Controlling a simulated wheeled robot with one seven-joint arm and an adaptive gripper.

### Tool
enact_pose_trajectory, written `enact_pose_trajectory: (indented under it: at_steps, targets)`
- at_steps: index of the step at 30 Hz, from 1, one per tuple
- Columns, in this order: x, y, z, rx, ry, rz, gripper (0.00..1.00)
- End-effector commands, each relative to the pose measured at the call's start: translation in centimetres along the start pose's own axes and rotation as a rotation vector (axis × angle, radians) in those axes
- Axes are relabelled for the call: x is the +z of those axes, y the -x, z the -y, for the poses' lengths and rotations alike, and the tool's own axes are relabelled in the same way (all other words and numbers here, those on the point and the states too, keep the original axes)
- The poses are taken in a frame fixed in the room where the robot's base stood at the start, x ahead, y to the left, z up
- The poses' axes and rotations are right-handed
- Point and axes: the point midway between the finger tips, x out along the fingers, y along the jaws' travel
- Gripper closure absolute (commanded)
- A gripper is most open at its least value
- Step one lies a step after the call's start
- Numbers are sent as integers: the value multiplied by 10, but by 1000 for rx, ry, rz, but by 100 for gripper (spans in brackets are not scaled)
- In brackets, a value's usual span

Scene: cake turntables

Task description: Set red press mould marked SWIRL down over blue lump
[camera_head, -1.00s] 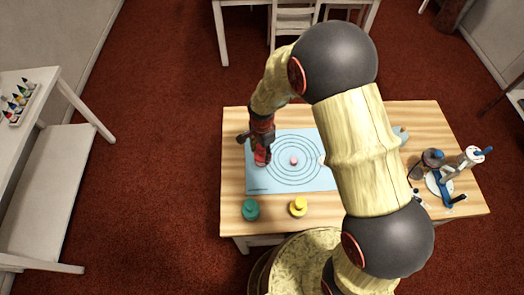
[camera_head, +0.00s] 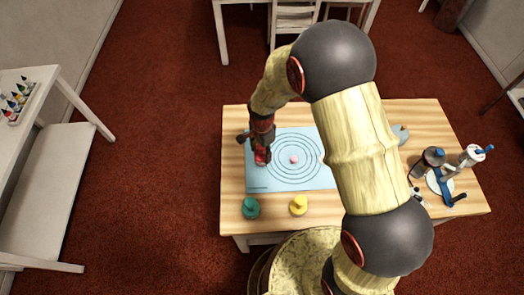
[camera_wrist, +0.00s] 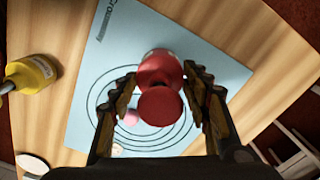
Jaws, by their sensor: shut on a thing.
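My gripper (camera_wrist: 162,82) is shut on the red press mould (camera_wrist: 160,105), with one finger on each side of it. In the head view my gripper (camera_head: 262,146) points down over the left part of the light blue mat (camera_head: 257,181), and the mould (camera_head: 262,157) shows just below it. The SWIRL marking cannot be read. I cannot tell whether the mould touches the mat. A pink lump (camera_head: 294,160) lies at the centre of the mat's rings, right of the mould; it also shows in the wrist view (camera_wrist: 132,117). I see no blue lump; my arm hides part of the mat.
A green mould (camera_head: 251,208) and a yellow mould (camera_head: 298,205) stand on the wooden table (camera_head: 276,222) in front of the mat. A blue-handled device (camera_head: 441,185) and a white-topped stand (camera_head: 472,156) are at the right. The table's left edge is close to my gripper.

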Motion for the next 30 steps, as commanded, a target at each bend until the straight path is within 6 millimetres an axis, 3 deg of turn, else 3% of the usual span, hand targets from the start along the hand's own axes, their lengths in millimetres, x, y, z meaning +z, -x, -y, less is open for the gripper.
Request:
enact_pose_trajectory:
  at_steps: [30]
  targets:
    - [0, -28, 0, -1, 0, 0, 83]
